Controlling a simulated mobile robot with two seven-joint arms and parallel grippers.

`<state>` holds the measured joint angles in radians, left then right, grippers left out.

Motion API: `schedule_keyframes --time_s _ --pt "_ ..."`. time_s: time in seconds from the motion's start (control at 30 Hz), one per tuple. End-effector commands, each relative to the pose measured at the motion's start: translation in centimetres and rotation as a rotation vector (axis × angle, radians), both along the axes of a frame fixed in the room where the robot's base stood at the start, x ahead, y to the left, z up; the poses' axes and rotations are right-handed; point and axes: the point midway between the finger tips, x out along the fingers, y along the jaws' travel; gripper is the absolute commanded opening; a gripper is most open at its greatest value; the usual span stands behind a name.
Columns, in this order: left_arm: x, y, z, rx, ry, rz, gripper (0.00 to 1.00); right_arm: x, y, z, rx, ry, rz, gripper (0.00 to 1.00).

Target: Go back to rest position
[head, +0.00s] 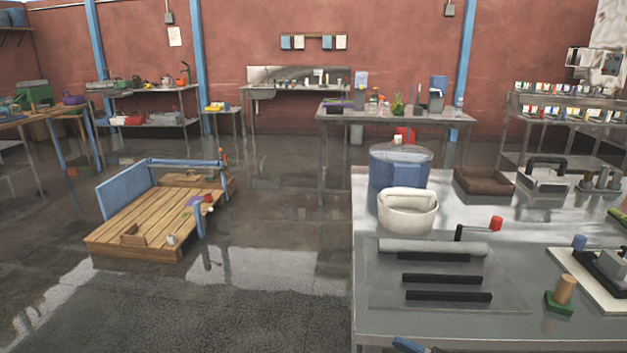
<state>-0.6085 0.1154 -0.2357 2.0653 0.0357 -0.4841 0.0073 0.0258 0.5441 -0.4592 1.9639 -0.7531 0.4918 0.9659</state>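Neither of my grippers shows in the head view, and no part of my arms can be made out. The task names no object. The nearest thing is a grey metal table (470,335) at the right. Its top holds a white bowl-like container (405,222), a blue bin with a clear rim (398,170), and a flat plate with black bars (448,280).
A brown tray (483,186), a red-knobbed crank (495,224) and a green-based wooden peg (560,298) are also on the near table. A low wooden platform (150,222) stands on the floor at left. Dark floor (190,310) is open in front. Benches line the back wall.

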Motion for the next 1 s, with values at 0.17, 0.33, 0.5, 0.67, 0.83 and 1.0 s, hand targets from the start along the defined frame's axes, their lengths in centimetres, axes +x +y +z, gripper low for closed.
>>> schedule_keyframes --time_s 0.17,0.33,0.5,0.67,0.83,1.0 --pt "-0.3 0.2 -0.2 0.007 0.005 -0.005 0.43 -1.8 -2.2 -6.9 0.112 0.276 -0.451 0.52" --pt "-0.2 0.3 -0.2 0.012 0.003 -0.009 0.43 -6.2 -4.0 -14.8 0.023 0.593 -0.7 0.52" --pt "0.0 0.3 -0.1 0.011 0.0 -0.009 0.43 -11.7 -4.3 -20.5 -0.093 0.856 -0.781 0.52" --pt "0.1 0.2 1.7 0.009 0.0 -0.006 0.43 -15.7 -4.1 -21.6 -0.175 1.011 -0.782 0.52" --pt "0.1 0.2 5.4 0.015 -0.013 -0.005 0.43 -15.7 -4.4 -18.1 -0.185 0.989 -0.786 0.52" --pt "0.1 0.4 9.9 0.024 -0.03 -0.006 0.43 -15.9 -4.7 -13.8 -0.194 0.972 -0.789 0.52"
